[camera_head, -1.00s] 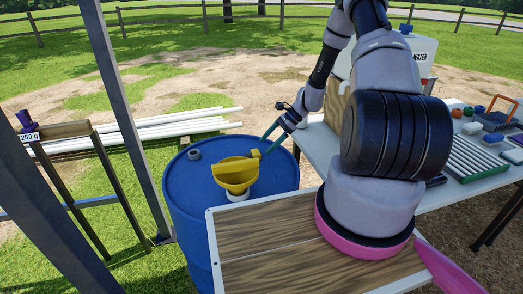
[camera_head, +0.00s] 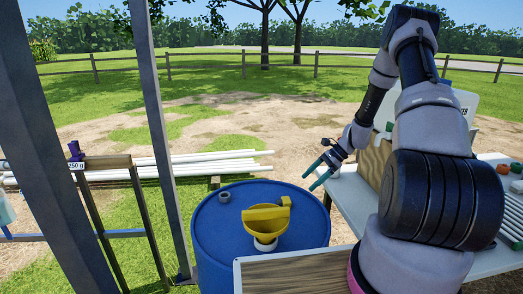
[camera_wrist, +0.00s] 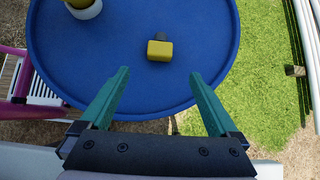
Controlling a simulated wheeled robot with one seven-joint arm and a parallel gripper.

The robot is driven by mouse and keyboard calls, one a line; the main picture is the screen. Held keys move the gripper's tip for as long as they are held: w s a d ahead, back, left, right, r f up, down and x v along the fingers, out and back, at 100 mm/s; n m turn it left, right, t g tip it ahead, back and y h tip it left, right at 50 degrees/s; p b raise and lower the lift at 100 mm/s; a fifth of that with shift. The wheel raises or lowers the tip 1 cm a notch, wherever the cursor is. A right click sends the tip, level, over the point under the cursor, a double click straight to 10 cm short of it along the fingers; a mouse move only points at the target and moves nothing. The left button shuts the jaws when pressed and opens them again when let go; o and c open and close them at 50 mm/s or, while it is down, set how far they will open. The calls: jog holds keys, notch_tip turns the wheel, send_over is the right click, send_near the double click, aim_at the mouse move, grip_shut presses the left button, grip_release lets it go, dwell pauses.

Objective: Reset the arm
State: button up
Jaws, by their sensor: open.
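My gripper (camera_head: 318,177) is open and empty, at the right side of the blue barrel (camera_head: 213,239) in the head view. In the wrist view, the two green fingers of my gripper (camera_wrist: 160,76) stand wide apart over the barrel's rim. A yellow funnel (camera_head: 262,232) with a white lower part sits on the barrel top. A small yellow block (camera_wrist: 160,50) with a grey part lies on the barrel top, beyond the fingertips and apart from them. My arm hides part of the table at the right.
A grey ring (camera_head: 224,197) lies on the barrel top. A white table (camera_head: 352,205) with a white container (camera_head: 467,103) stands right of the barrel. White pipes (camera_head: 215,160) lie behind it. A grey metal post (camera_head: 165,140) and a wooden stand (camera_head: 108,162) are at the left.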

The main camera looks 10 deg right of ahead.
jog(key=s+a+r+n+t+h, duration=0.1)
jog(key=s+r+n+h, duration=0.1)
jog(key=r, duration=0.7)
jog(key=s+a+r+n+h, duration=0.1)
jog(key=s+r+n, duration=0.2)
jog(key=r, duration=0.6)
jog(key=s+a+r+n+t+h, duration=0.1)
jog(key=s+a+r+n+h, duration=0.1)
jog(key=r, duration=0.7)
jog(key=s+r+n+t+h, duration=0.1)
jog(key=s+r+n+t, duration=0.1)
jog(key=s+r, duration=0.5)
jog(key=s+a+r+n+t, duration=0.1)
jog(key=s+r+n+t, duration=0.2)
jog(key=s+r, duration=0.4)
jog(key=s+n, duration=0.1)
jog(key=s, duration=0.4)
jog(key=shift+a+r+n+h, duration=0.15)
jog(key=shift+r+n+h, duration=0.05)
jog(key=shift+n+h, duration=0.2)
jog(key=shift+s+a, duration=0.1)
